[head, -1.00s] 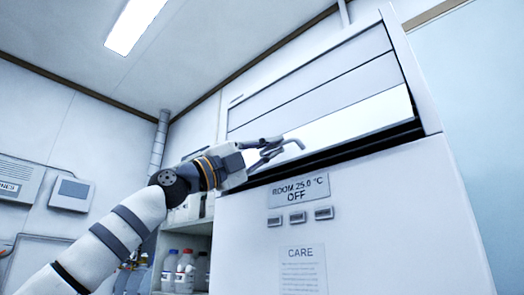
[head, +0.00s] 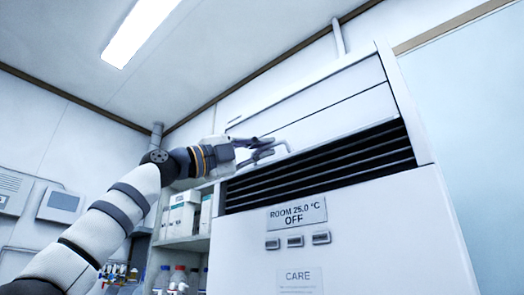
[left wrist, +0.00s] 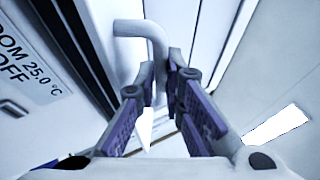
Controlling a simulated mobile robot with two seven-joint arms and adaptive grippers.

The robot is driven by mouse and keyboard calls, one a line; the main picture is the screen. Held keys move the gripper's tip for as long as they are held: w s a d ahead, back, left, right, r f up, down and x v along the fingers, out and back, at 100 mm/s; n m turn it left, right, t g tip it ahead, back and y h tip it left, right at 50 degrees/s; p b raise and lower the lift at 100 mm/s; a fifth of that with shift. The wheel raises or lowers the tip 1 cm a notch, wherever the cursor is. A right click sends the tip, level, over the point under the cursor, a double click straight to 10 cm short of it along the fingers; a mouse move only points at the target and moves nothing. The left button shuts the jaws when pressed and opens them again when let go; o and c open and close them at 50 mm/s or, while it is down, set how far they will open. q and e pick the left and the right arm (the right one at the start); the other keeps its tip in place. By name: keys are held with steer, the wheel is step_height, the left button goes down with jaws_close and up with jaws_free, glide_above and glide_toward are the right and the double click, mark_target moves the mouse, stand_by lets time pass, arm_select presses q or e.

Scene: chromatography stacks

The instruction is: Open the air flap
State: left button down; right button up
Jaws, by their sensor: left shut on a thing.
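The white air flap (head: 335,117) is on the upper front of the tall white air unit (head: 370,220). It is raised, and dark slats (head: 330,165) show below it. A grey bent handle (head: 280,146) sticks out at the flap's left lower part; it also shows in the left wrist view (left wrist: 152,40). My left gripper (head: 268,148) is shut on this handle. In the left wrist view its fingers (left wrist: 157,88) close around the handle's stem. My right gripper is not in view.
A panel reading ROOM 25.0 °C OFF (head: 297,213) sits below the slats, with three small buttons (head: 295,241) under it. Shelves (head: 186,243) with bottles and boxes stand left of the unit, close to my left arm.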

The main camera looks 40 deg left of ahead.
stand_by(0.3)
arm_select(q)
steer(key=c, duration=2)
jaws_free()
steer(key=shift+w, duration=0.1)
steer(key=shift+o, duration=0.2)
